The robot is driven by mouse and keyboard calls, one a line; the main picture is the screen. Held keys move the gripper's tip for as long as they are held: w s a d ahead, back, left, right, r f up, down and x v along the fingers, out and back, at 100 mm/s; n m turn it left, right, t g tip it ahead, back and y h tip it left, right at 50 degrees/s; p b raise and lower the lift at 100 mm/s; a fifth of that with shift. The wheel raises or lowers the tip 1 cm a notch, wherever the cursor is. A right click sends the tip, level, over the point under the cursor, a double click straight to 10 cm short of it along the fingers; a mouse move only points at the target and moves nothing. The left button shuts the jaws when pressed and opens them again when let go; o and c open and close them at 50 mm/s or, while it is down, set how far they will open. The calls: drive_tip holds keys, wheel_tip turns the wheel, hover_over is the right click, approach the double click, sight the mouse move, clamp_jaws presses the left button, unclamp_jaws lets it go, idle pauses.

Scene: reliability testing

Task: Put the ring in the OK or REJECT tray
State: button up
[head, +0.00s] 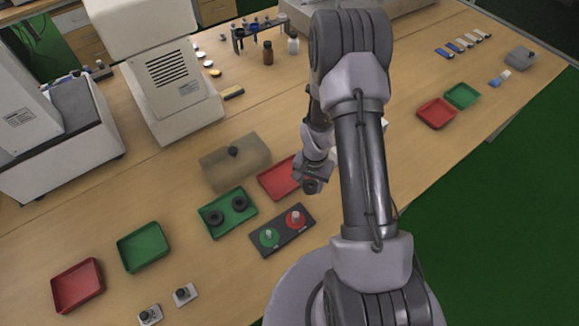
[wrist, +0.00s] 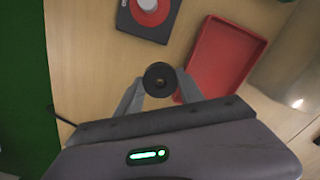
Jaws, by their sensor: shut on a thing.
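My gripper (wrist: 160,88) is shut on a dark ring (wrist: 160,79), held between the fingertips. In the head view my gripper (head: 313,180) and the ring (head: 311,187) are just right of a red tray (head: 272,187). That red tray (wrist: 192,85) is empty in the wrist view, to the right of the ring. A green tray (head: 241,229) left of it holds two dark rings. No OK or REJECT label is readable. My arm hides part of the table to the right.
A dark panel (head: 257,246) with a green and a red knob lies in front of these trays. A translucent brown box (head: 215,170) stands behind them. Another green tray (head: 143,248) and red tray (head: 78,286) lie at left; a further pair is far right.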

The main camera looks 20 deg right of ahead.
drive_tip(key=w, duration=0.3)
drive_tip(key=w+f+b, duration=0.1)
drive_tip(key=w, duration=0.6)
drive_tip(key=shift+w+a+f, duration=0.15)
drive_tip(key=shift+w+f, duration=0.05)
drive_tip(key=shift+f, duration=0.05)
drive_tip(key=shift+f+b, duration=0.85)
drive_tip(key=shift+f, duration=0.85)
drive_tip(key=o, duration=1.3)
drive_tip(key=shift+o, duration=0.2)
